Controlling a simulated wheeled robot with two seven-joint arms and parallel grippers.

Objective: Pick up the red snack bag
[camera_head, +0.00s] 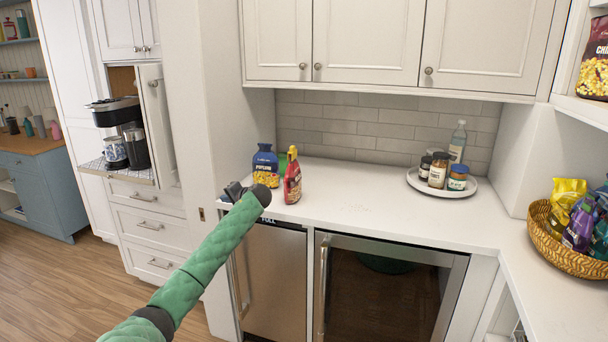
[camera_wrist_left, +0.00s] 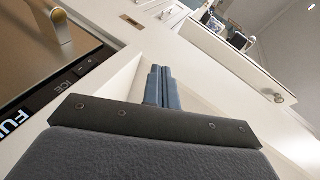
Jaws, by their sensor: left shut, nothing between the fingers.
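The red snack bag (camera_head: 292,180) stands upright on the white counter, near its front edge. A blue popcorn bag (camera_head: 265,167) stands just to its left and slightly behind. My left gripper (camera_head: 232,189) is in front of the counter, to the left of and below both bags, and apart from them. In the left wrist view its two fingers (camera_wrist_left: 158,86) are together with nothing between them. The red bag does not show in the left wrist view. My right gripper is in neither view.
A round tray (camera_head: 474,191) with several jars and a bottle stands at the back right of the counter. A wicker basket (camera_head: 545,240) of snack bags sits at the far right. The counter middle is clear. Steel appliances (camera_head: 275,280) lie under the counter edge.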

